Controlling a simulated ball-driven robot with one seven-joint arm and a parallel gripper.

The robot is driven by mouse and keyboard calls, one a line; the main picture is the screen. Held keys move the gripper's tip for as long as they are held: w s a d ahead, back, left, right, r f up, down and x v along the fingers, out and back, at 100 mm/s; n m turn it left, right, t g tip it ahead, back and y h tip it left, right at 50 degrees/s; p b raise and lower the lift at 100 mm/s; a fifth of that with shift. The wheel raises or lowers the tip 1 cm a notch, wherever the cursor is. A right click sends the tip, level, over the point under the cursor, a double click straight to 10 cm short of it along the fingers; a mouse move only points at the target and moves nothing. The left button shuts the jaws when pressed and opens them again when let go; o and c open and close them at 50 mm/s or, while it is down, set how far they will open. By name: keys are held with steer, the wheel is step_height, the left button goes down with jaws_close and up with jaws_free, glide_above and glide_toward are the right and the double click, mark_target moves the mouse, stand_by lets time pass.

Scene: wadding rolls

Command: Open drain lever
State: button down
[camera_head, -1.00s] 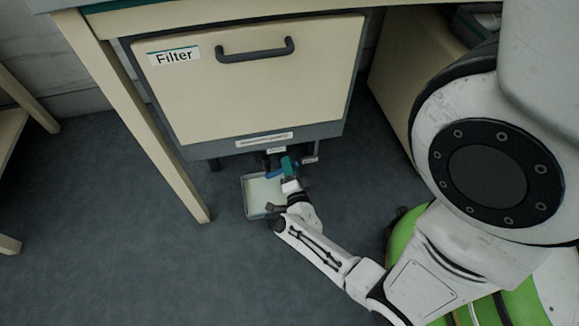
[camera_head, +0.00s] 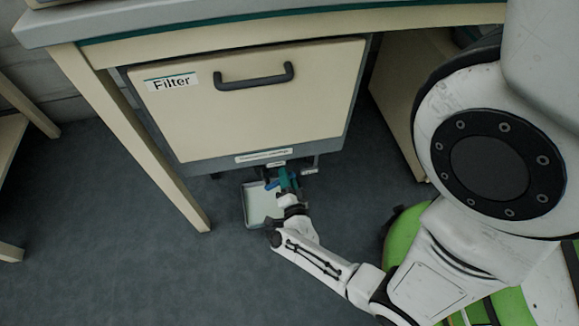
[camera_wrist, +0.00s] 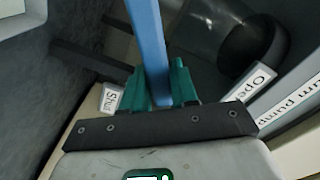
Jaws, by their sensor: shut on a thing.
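The blue drain lever (camera_wrist: 148,40) runs down between the teal fingers of my gripper (camera_wrist: 160,88) in the wrist view. The fingers are shut on it. A "Shut" label (camera_wrist: 110,98) lies left of the fingers and an "Open" label (camera_wrist: 252,82) lies to the right. In the head view my gripper (camera_head: 286,182) is below the front of the filter unit (camera_head: 245,100), and a small blue part of the lever (camera_head: 271,184) shows beside it. The lever's pivot is hidden.
A shallow pale tray (camera_head: 256,212) sits on the floor just under the lever, close to my gripper. A table leg (camera_head: 135,150) stands to the left and a beige cabinet side (camera_head: 398,110) to the right.

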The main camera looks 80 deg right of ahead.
steer(key=shift+w+a+r+n, duration=0.15)
steer(key=shift+w+r+n, duration=0.15)
steer(key=shift+n, duration=0.3)
steer(key=c, duration=1.1)
jaws_free()
steer(key=shift+o, duration=0.7)
steer(key=shift+r, duration=0.1)
